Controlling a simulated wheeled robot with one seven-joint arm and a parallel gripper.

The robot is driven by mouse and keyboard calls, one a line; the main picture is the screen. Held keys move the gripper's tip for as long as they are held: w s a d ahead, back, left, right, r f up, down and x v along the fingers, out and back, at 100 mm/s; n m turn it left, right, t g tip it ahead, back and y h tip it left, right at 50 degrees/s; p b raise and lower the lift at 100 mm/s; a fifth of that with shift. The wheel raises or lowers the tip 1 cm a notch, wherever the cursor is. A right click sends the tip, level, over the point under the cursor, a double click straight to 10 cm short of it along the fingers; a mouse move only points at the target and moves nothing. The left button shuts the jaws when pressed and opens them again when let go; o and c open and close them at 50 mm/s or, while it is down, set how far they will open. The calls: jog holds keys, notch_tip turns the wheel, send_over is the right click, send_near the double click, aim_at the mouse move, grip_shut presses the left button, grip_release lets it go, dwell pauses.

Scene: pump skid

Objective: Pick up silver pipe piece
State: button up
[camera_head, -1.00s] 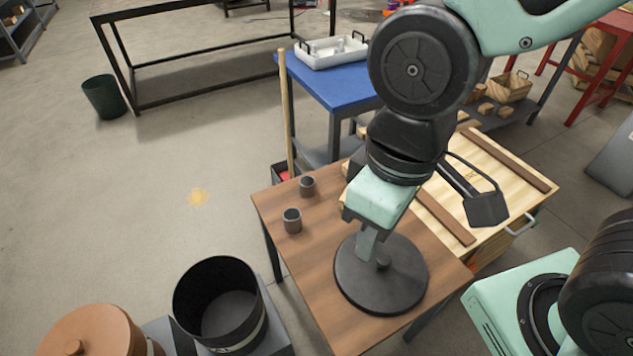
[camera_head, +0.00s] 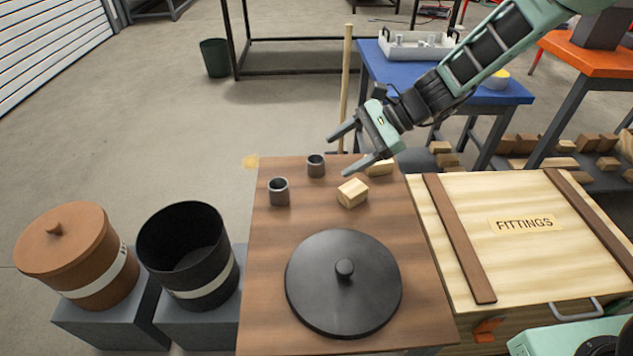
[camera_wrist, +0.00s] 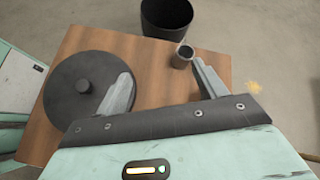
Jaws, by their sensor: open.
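Two short grey metal pipe pieces stand upright on the brown table (camera_head: 265,300) in the head view: a nearer left one (camera_head: 279,192) and a farther right one (camera_head: 316,165). My gripper (camera_head: 338,157) is open and empty, above the table's far side, just right of the farther piece. In the wrist view, one pipe piece (camera_wrist: 183,56) shows by the right fingertip, its open top visible; I cannot tell which one it is. My gripper's fingers (camera_wrist: 163,70) are spread with bare table between them. The other piece is not visible there.
A black lid with a knob (camera_head: 343,290) lies on the table's near part. Wooden blocks (camera_head: 352,193) sit near the gripper. An open black pot (camera_head: 190,265) and a lidded brown pot (camera_head: 75,255) stand left. A FITTINGS crate (camera_head: 520,255) adjoins the table's right.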

aim_at(316, 166)
jog(key=w+d+f+m+t+b, duration=0.1)
jog(key=w+d+f+m, duration=0.1)
jog(key=w+f, duration=0.1)
jog(key=w+d+f+m+t+y+b, duration=0.1)
jog(key=w+d+f+m+t, duration=0.1)
jog(key=w+d+f+m, duration=0.1)
jog(key=w+d+f+m+t+y+b, duration=0.1)
jog(key=w+d+f+m+t, duration=0.1)
jog(key=w+f, duration=0.3)
jog(key=shift+w+d+f+m, duration=0.15)
jog(key=shift+w+d+m, duration=0.3)
jog(key=shift+m, duration=0.25)
jog(key=b+x, duration=0.1)
jog(key=x, duration=0.9)
jog(key=shift+w+a+f, duration=0.1)
jog(key=shift+w+a, duration=0.1)
jog(key=shift+a, duration=0.05)
jog(key=shift+r+b+x, duration=0.15)
jog(key=shift+b+x, duration=0.1)
jog(key=shift+x, duration=1.35)
jog(key=shift+r+b+x, duration=0.15)
jog(key=shift+b+x, duration=0.1)
jog(key=shift+x, duration=1.35)
jog(key=shift+a, duration=0.2)
jog(key=c, duration=1.1)
